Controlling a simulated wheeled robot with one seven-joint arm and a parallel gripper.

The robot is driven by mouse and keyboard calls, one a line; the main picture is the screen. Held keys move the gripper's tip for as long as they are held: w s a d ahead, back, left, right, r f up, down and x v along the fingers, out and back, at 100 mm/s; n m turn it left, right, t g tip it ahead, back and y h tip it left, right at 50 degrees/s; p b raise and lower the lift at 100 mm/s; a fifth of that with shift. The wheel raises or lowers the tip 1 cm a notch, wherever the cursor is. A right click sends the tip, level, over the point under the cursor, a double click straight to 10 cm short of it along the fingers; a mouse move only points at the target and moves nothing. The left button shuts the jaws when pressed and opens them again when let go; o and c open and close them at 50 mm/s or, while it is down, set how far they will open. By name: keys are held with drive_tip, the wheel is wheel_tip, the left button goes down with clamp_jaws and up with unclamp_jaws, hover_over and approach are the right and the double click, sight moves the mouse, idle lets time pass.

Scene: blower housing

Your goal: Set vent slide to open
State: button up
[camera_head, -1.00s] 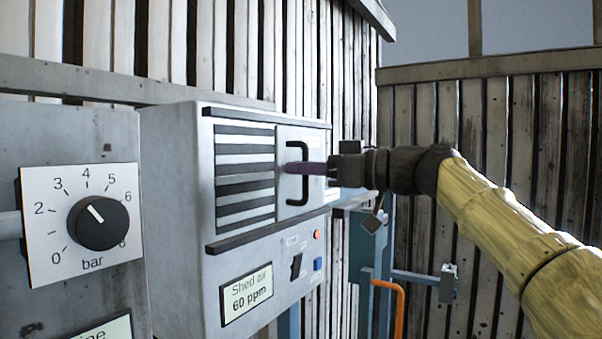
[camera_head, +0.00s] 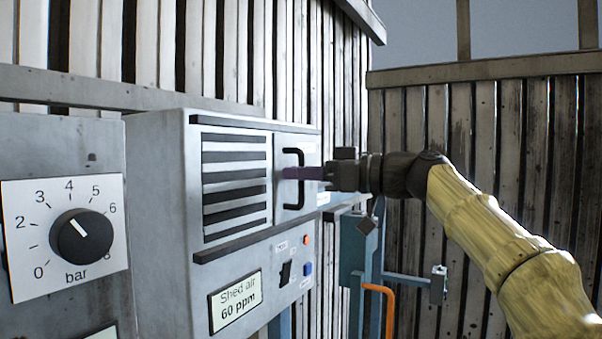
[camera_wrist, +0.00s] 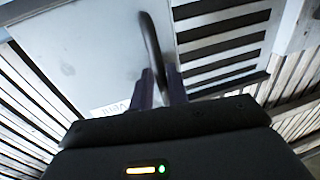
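The vent slide (camera_head: 309,164) is a pale panel with a black bracket handle (camera_head: 299,204), on the front of a grey housing. It sits at the right of the dark-and-light louvre slots (camera_head: 236,186), which are widely exposed. My gripper (camera_head: 290,173) reaches in from the right with its purple fingers at the handle's upright bar. In the wrist view, the fingers (camera_wrist: 162,88) stand either side of the black handle (camera_wrist: 149,40) and appear closed on it. The slide panel (camera_wrist: 80,55) fills the left there, with the louvre slots (camera_wrist: 225,40) to the right.
A knob marked in bar (camera_head: 82,237) is at the left. A "Shed air 60 ppm" display (camera_head: 236,301), a black switch (camera_head: 285,273) and small buttons sit below the vent.

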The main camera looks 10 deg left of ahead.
drive_tip(key=shift+d, duration=0.1)
idle(0.3)
drive_tip(key=s+d+b, duration=0.2)
drive_tip(key=d+b, duration=0.2)
drive_tip(key=d, duration=1.3)
drive_tip(key=shift+b, duration=0.35)
